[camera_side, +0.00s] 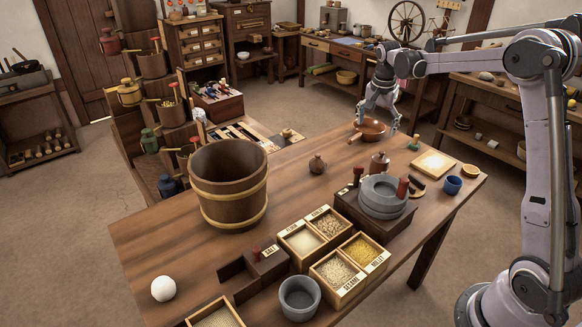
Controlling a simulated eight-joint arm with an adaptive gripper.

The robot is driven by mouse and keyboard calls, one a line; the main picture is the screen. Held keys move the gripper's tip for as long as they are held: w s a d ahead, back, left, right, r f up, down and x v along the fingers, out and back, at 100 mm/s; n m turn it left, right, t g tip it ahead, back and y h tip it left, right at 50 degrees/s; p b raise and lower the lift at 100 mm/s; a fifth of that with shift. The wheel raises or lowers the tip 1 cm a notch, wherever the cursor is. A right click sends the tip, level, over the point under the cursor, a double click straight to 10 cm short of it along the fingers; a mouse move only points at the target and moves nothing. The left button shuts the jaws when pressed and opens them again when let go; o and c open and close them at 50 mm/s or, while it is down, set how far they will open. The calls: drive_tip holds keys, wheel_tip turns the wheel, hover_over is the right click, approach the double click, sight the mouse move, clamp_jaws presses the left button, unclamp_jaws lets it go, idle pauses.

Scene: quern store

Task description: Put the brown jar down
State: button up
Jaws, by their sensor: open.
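Two small brown vessels stand upright on the wooden table (285,185), and I cannot tell which one is the brown jar. One is a round jar (317,165) near the middle. The other is a lidded jar (379,163) behind the grey stone quern (383,195). My gripper (378,121) is open at the table's far edge, pointing down over a reddish-brown pan (371,133) with a handle to the left. Its fingers partly cover the pan; whether they touch it is unclear. Both jars are apart from my gripper, nearer the camera.
A large wooden bucket (228,184) stands left of centre. Open grain boxes (342,284), a grey stone cup (299,298) and a white ball (163,288) are at the front. A blue cup (453,185) and pale board (434,164) are at right. Bare tabletop surrounds the round jar.

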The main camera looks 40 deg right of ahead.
drive_tip(key=s+a+r+n+t, duration=0.2)
drive_tip(key=s+a+r+n, duration=0.25)
drive_tip(key=a, duration=0.35)
drive_tip(key=s+a+f+n+t+y, duration=0.1)
drive_tip(key=s+a+n+t, duration=0.3)
drive_tip(key=s+a+n, duration=0.6)
drive_tip(key=s+a+f, duration=0.1)
drive_tip(key=s+a, duration=0.5)
drive_tip(key=a, duration=0.1)
drive_tip(key=shift+s+y, duration=0.15)
drive_tip(key=shift+y, duration=0.25)
